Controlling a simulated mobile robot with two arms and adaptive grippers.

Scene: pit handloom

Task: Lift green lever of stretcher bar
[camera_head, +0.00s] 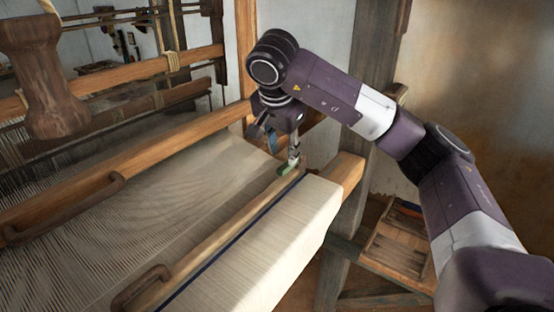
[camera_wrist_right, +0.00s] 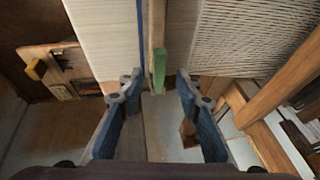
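The stretcher bar (camera_head: 222,232) is a long wooden bar lying across the woven cloth. Its green lever (camera_head: 288,169) is at the bar's far end, below my right gripper. My right gripper (camera_head: 284,156) is open, with one finger on each side of the lever in the head view. In the right wrist view, the green lever (camera_wrist_right: 159,70) shows between the two spread blue-grey fingers (camera_wrist_right: 159,82), with gaps on both sides. I see no contact, but depth is hard to judge. My left gripper is not in view.
Pale cloth (camera_head: 275,235) covers the front beam, and warp threads (camera_head: 100,235) spread to the left. A wooden beam with a handle (camera_head: 65,210) crosses on the left. A loom post (camera_head: 365,100) stands behind my right arm. A wooden tray (camera_head: 398,240) sits low at right.

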